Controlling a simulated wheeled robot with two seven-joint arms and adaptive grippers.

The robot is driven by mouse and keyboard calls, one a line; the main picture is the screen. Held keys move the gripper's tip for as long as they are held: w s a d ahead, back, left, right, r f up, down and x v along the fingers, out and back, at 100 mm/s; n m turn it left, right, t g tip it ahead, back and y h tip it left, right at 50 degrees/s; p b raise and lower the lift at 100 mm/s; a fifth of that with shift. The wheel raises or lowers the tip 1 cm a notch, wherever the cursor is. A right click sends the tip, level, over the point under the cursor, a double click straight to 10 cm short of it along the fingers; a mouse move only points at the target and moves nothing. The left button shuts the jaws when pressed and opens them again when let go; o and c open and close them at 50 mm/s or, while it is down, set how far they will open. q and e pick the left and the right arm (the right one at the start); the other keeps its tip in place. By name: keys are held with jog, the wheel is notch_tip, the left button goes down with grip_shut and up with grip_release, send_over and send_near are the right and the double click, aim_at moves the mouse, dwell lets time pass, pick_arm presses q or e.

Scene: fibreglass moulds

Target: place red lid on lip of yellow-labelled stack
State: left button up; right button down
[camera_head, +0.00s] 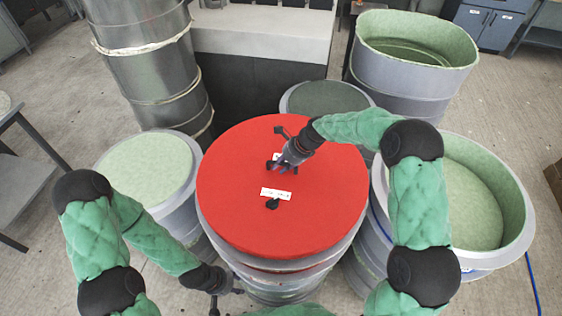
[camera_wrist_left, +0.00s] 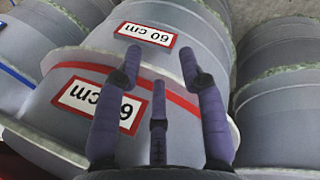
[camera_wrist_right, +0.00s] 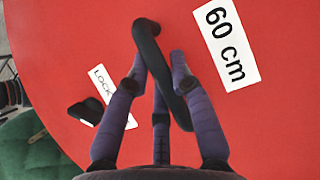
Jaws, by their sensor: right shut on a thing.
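The round red lid (camera_head: 240,200) lies over the top of the middle stack (camera_head: 285,287); whether it touches the rim is unclear. It carries white labels, black handles and a lock mark, and fills the right wrist view (camera_wrist_right: 270,130). My right gripper (camera_head: 283,160) is shut on one black loop handle (camera_wrist_right: 148,45) of the lid. My left gripper (camera_head: 222,290) is open and empty, low beside the front of the middle stack. In the left wrist view its fingers (camera_wrist_left: 160,70) stand apart before grey moulds with red-bordered 60 cm labels (camera_wrist_left: 145,34). I see no yellow label.
A stack with a pale green top (camera_head: 150,165) stands left, an open green-lined mould (camera_head: 465,205) right. A darker-topped mould (camera_head: 325,97) and a tall open one (camera_head: 415,70) stand behind. A metal drum (camera_head: 150,60) is back left. Bare floor shows at far left.

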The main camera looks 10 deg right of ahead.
jog(key=shift+w+f, duration=0.1)
jog(key=shift+f, duration=1.95)
jog(key=c, duration=1.1)
grip_release()
jog(key=shift+f, duration=0.1)
